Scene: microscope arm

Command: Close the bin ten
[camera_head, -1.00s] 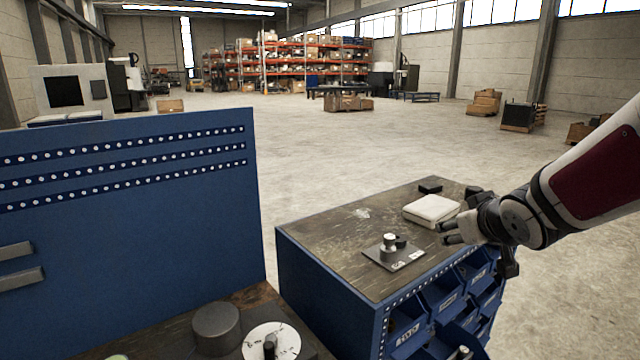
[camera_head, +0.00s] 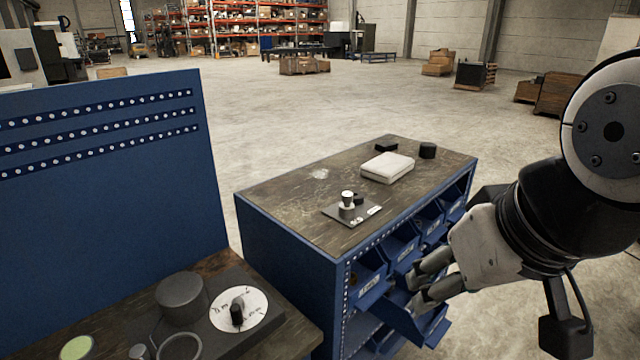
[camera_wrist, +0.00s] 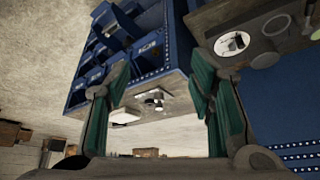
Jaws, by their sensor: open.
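Blue tilt-out bins with white labels line the side of the blue cabinet (camera_head: 290,238). One lower bin (camera_head: 402,320) sticks out and tips forward more than the upper-row bins. The labels are too small to read, so I cannot tell for sure which is bin ten. My gripper (camera_head: 420,287) is open and empty in front of the bins, its fingers just above and partly over the tipped bin. I cannot tell whether they touch it. In the wrist view, the open fingers (camera_wrist: 160,78) frame the cabinet edge, with blue bins (camera_wrist: 86,77) at upper left.
A workbench with a dark cylinder (camera_head: 182,299) and a blue perforated panel (camera_head: 110,200) stand at left. Open floor lies behind.

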